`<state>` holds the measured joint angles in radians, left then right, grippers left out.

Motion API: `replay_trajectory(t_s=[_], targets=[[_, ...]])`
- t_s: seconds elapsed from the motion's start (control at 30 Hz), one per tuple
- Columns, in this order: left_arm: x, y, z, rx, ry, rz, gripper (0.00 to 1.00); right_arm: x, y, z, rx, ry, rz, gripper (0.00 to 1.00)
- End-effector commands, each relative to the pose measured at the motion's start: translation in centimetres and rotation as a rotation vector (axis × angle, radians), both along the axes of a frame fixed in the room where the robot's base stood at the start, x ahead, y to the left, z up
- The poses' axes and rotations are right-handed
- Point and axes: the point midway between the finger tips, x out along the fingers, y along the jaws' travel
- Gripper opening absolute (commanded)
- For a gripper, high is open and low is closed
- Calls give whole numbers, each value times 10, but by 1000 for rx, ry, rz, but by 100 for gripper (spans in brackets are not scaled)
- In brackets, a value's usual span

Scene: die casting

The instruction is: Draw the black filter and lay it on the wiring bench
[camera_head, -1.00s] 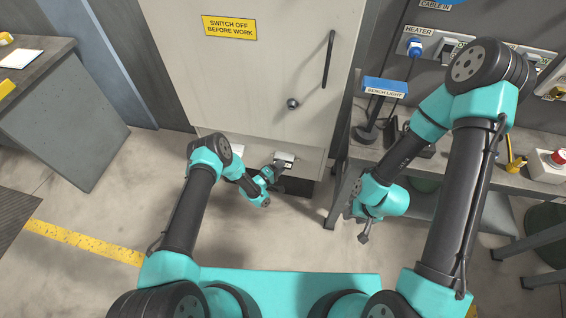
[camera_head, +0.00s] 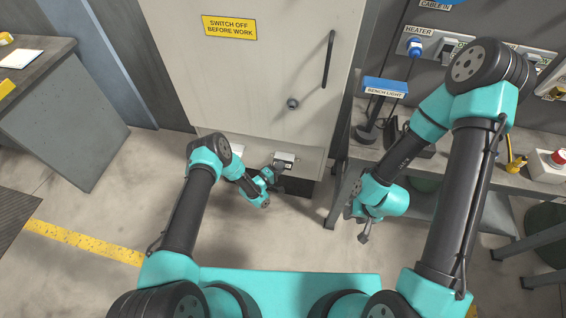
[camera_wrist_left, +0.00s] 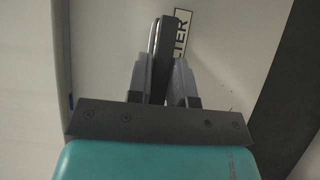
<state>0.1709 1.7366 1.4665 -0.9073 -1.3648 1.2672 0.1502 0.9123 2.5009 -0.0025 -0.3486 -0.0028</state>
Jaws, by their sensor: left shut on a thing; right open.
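My left gripper (camera_head: 277,168) is low in front of the grey cabinet (camera_head: 255,80), beside a small white label on its base. In the left wrist view its two fingers (camera_wrist_left: 163,75) are shut on a thin, dark upright piece, the black filter (camera_wrist_left: 153,45). A label ending in "LTER" is beside it on the pale surface. Whether the filter is still seated in a slot cannot be told. My right gripper (camera_head: 363,232) is open and empty, hanging in front of the bench (camera_head: 450,170) at the right.
The right bench carries a bench light switch (camera_head: 385,88), a black stand (camera_head: 366,132) and a red button box (camera_head: 545,165). Sockets line the wall behind it. Another grey bench (camera_head: 35,75) stands at the far left. Bare floor (camera_head: 130,195) lies between it and the cabinet.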

Motion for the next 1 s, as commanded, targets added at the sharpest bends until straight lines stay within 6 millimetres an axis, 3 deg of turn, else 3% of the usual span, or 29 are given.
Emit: replay_trajectory(t_s=[1.0], targets=[[-9, 2, 0, 0, -1, 0, 0, 0, 0, 0, 0, 0, 0, 43]])
